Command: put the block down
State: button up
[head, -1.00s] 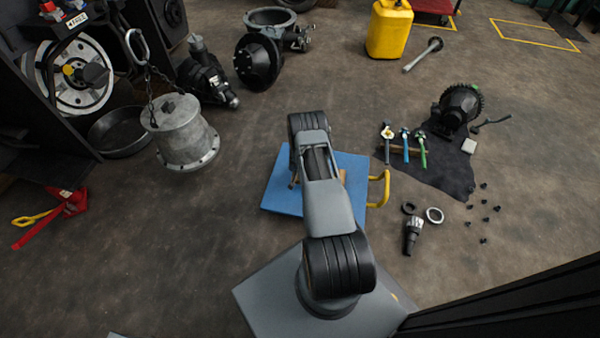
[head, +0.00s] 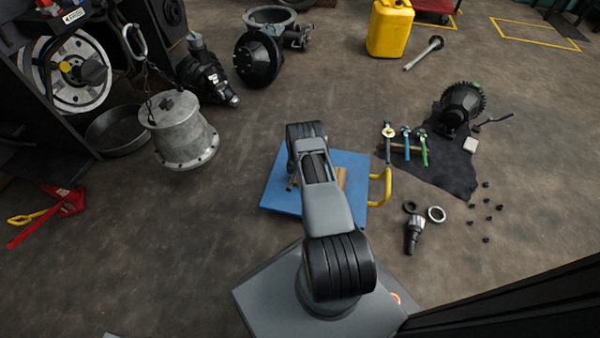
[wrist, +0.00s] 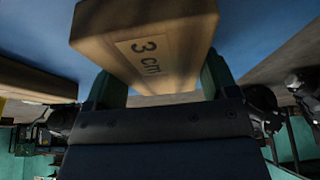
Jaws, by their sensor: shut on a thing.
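A wooden block (wrist: 150,45) marked "3 cm" is held between the two fingers of my gripper (wrist: 163,78) in the wrist view. My gripper is shut on it. A blue surface (wrist: 45,40) fills the background behind the block, and I cannot tell whether the block touches it. In the head view, my arm hides the gripper and the held block. A blue platform (head: 268,195) lies under the arm there, and a bit of wood (head: 342,178) shows beside my arm, not clear which piece.
Another wooden piece (wrist: 35,80) is at the left of the wrist view. A yellow handle (head: 386,187) stands at the platform's right edge. A dark cloth (head: 450,175) with tools lies to the right. A metal housing (head: 182,140) hangs on a chain at left.

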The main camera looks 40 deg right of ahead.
jog(key=shift+f, duration=0.2)
jog(key=o, duration=1)
jog(key=shift+r, duration=0.1)
jog(key=shift+r, duration=0.1)
